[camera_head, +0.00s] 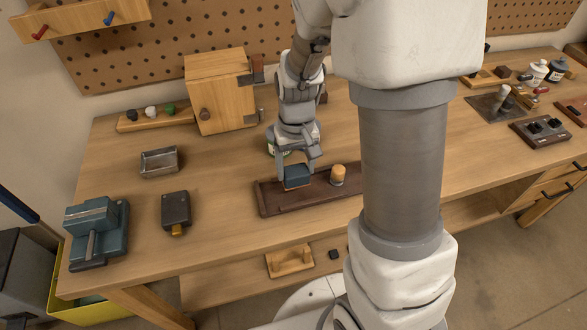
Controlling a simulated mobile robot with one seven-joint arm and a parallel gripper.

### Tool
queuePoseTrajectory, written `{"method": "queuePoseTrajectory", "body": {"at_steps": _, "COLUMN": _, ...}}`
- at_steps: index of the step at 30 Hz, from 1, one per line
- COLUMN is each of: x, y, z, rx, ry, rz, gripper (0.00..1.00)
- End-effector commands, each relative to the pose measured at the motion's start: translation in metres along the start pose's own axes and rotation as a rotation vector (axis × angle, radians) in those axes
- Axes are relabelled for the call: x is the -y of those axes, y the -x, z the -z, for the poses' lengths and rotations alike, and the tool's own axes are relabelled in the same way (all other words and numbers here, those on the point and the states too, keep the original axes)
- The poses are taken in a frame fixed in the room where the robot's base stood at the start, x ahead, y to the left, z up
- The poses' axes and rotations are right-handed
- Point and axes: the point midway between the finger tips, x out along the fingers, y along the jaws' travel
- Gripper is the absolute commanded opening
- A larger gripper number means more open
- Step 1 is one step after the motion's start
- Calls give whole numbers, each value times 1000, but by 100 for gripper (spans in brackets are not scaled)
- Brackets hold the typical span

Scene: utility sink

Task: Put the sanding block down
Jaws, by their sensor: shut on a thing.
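My gripper (296,171) points down over the workbench and is shut on a dark blue block, which looks like the sanding block (297,178). The block is at the left part of a long dark brown tray (278,204), between my fingertips. I cannot tell whether the block touches the tray or is slightly above it. My arm hides the tray's right end.
A wooden box (217,95) stands behind, left of my gripper. A metal tin (160,162), a dark device (176,210) and a blue vise (94,230) are on the left. Bare bench lies between the dark device and the tray. A pegboard (170,50) rises behind.

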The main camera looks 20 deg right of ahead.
Motion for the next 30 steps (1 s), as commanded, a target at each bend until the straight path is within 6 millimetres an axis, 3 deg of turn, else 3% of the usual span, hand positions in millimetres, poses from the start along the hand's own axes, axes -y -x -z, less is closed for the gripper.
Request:
{"method": "queuePoseTrajectory", "body": {"at_steps": 7, "x": 0, "y": -35, "z": -1, "rx": 4, "ry": 0, "rz": 0, "gripper": 7}}
{"method": "queuePoseTrajectory", "body": {"at_steps": 20, "x": 0, "y": -42, "z": -1, "rx": 1, "ry": 0, "rz": 0, "gripper": 7}}
{"method": "queuePoseTrajectory", "body": {"at_steps": 21, "x": 0, "y": -40, "z": -1, "rx": 1, "ry": 0, "rz": 0, "gripper": 79}}
{"method": "queuePoseTrajectory", "body": {"at_steps": 25, "x": 0, "y": -40, "z": -1, "rx": 2, "ry": 0, "rz": 0, "gripper": 100}}
{"method": "queuePoseTrajectory", "body": {"at_steps": 30, "x": 0, "y": -40, "z": -1, "rx": 2, "ry": 0, "rz": 0, "gripper": 100}}
